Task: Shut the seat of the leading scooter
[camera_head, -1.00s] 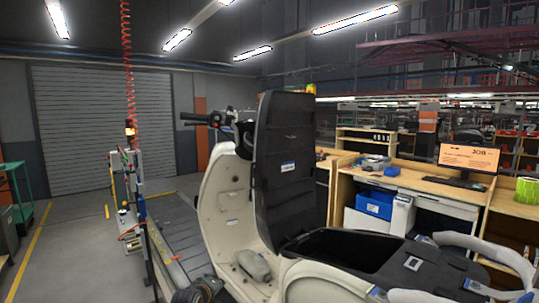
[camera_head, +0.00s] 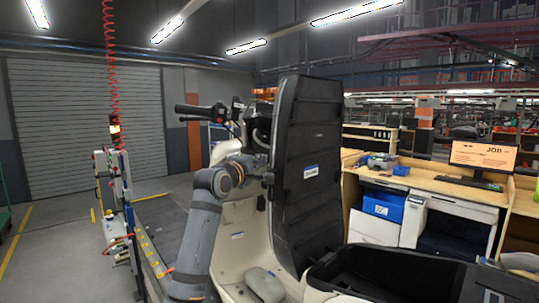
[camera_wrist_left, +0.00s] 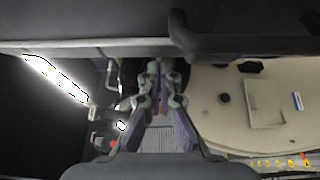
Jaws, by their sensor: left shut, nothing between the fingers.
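The cream scooter (camera_head: 235,240) stands in the middle of the head view, handlebar at the far left. Its black seat (camera_head: 312,170) is raised and stands nearly upright, the ribbed underside with a white-and-blue label facing me. The open storage bin (camera_head: 395,270) is below it at the right. My left arm comes in from the lower left, and my left gripper (camera_head: 266,182) is at the seat's left edge, partly hidden. In the left wrist view the gripper (camera_wrist_left: 158,70) is shut and empty, its tips close to a dark edge across the top; contact cannot be told.
A wooden workbench (camera_head: 440,185) with a monitor (camera_head: 482,157) and a blue bin (camera_head: 383,205) stands behind at the right. A post with a red coiled cable (camera_head: 110,60) stands at the left.

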